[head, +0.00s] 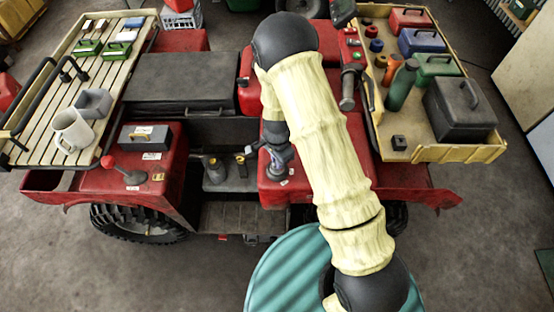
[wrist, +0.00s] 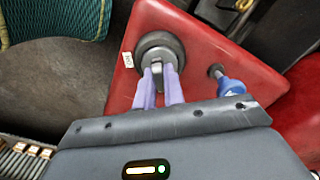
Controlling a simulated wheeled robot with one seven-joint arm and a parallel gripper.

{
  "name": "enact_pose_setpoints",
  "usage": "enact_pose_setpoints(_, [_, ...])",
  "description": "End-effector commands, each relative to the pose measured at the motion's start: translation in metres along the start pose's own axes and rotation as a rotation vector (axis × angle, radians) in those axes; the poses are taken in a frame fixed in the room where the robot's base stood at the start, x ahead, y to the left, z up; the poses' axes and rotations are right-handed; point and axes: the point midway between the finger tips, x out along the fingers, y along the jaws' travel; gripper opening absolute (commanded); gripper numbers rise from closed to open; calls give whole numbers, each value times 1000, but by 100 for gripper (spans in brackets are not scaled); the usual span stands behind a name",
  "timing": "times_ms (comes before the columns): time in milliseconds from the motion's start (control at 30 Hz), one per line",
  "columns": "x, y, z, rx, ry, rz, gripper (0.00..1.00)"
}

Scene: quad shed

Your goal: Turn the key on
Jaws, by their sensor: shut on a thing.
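In the wrist view, a small grey key (wrist: 157,71) stands in a round dark key switch (wrist: 154,47) on a red panel (wrist: 190,30). The two pale lilac fingers of my gripper (wrist: 159,73) are shut on the key, one on each side. A small white label (wrist: 127,60) sits beside the switch; I cannot read it surely. In the head view, my gripper (head: 279,158) is low over the red panel (head: 275,193) of the vehicle, and the key is hidden there.
A blue-handled part (wrist: 231,90) stands close to the right of my fingers.

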Motion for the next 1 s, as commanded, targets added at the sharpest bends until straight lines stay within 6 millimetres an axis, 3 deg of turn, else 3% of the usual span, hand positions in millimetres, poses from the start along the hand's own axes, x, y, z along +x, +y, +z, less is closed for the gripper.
enact_pose_setpoints(300, [-2, 0, 0, 322, 1, 1, 0])
enact_pose_setpoints(567, [0, 0, 0, 361, 1, 0, 0])
enact_pose_setpoints(600, [0, 0, 0, 361, 1, 0, 12])
enact_pose_setpoints(700, [0, 0, 0, 360, 1, 0, 31])
enact_pose_setpoints(1000, [-2, 0, 0, 359, 0, 0, 31])
